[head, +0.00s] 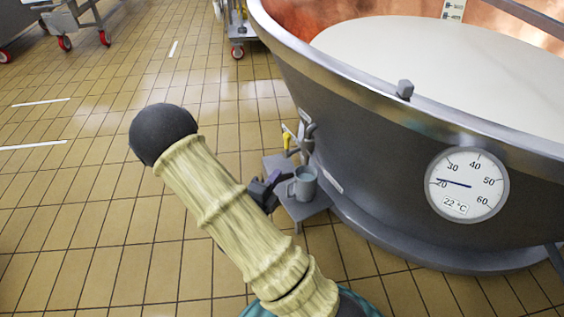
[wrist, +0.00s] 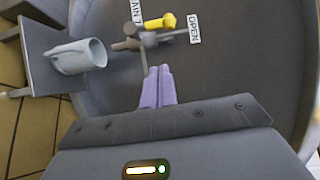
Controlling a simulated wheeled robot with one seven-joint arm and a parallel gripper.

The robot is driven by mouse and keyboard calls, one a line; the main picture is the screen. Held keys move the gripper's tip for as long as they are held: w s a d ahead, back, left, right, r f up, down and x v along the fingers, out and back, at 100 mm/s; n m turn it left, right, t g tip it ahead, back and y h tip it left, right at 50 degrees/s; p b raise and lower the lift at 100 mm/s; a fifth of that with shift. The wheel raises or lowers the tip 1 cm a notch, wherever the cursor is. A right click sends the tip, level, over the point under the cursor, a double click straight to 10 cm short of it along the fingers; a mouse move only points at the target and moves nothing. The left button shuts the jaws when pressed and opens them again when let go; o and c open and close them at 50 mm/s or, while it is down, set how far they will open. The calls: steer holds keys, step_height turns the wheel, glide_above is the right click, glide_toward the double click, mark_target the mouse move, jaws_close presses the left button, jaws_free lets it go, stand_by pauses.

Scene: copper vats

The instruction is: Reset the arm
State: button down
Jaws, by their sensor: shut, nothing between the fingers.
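My arm crosses the middle of the head view, and my gripper (head: 283,179) shows just past it, partly hidden by the arm. In the wrist view my gripper (wrist: 158,72) has its two pale purple fingers together, with nothing between them. A grey mug (head: 304,184) stands just right of the gripper in the head view, on a small grey stand (head: 299,212). The mug also shows left of the fingers in the wrist view (wrist: 78,57). The fingers look apart from the mug and point toward the vat wall.
A large vat (head: 380,150) with white liquid (head: 430,65) and a dial gauge (head: 467,184) fills the right. A tap with a yellow handle (wrist: 160,22) lies beyond the fingers, by an OPEN label (wrist: 194,28). Tiled floor (head: 80,200) is clear at left; wheeled carts stand at the back.

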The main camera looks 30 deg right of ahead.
steer(key=shift+s+a, duration=0.35)
steer(key=shift+a, duration=0.25)
